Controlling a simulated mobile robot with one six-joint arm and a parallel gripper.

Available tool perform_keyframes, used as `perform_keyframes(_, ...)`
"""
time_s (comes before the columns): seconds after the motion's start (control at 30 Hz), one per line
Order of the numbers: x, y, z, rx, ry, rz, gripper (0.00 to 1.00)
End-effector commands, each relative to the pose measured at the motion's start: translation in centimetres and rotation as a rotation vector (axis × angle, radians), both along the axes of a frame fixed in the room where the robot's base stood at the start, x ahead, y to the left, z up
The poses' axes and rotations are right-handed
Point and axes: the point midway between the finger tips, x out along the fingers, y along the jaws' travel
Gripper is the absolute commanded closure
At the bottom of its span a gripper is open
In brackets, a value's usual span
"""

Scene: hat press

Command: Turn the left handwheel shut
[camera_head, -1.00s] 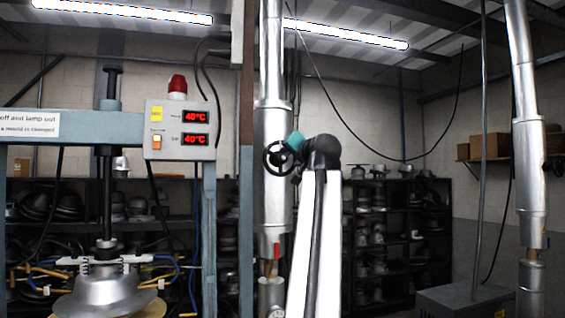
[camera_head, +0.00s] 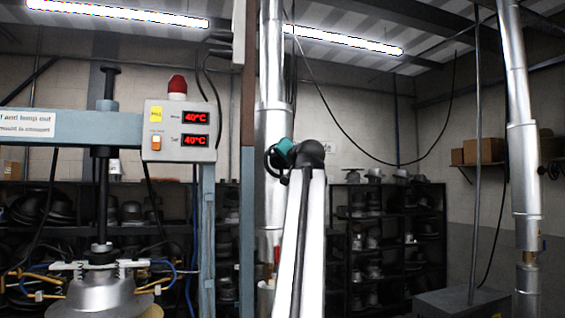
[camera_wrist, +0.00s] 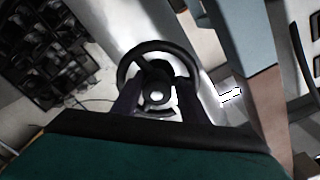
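The black handwheel (camera_wrist: 137,57) shows in the wrist view, round, with a dark hub and a pale centre, in front of a silver pipe. My gripper (camera_wrist: 157,90) has its two dark fingers apart, one to each side of the hub, overlapping the lower part of the wheel in the picture. I cannot tell whether they touch it. In the head view the handwheel (camera_head: 268,161) stands at the left silver pipe, mostly hidden behind my teal gripper body, and the fingertips are hidden there.
The silver pipe (camera_head: 273,205) with a red lever (camera_head: 277,253) runs behind my arm. A press with a control box (camera_head: 180,131) and a blue-grey post (camera_head: 208,240) stands to the left. Another silver pipe (camera_head: 523,170) is at the right. Shelves of hat forms line the back.

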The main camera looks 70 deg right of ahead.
Motion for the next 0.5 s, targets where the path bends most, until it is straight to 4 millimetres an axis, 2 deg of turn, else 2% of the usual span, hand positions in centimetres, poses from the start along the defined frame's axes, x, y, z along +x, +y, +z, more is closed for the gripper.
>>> perform_keyframes(0.23, -0.85, -0.44, 0.01, 0.0, 0.0, -0.011, 0.6)
perform_keyframes(0.27, -0.91, -0.46, 0.0, 0.0, 0.0, -0.011, 0.64)
perform_keyframes(0.4, -1.12, -0.57, 0.01, -0.001, 0.0, -0.014, 0.87)
perform_keyframes(0.5, -1.19, -0.61, 0.01, 0.0, -0.001, -0.016, 0.9)
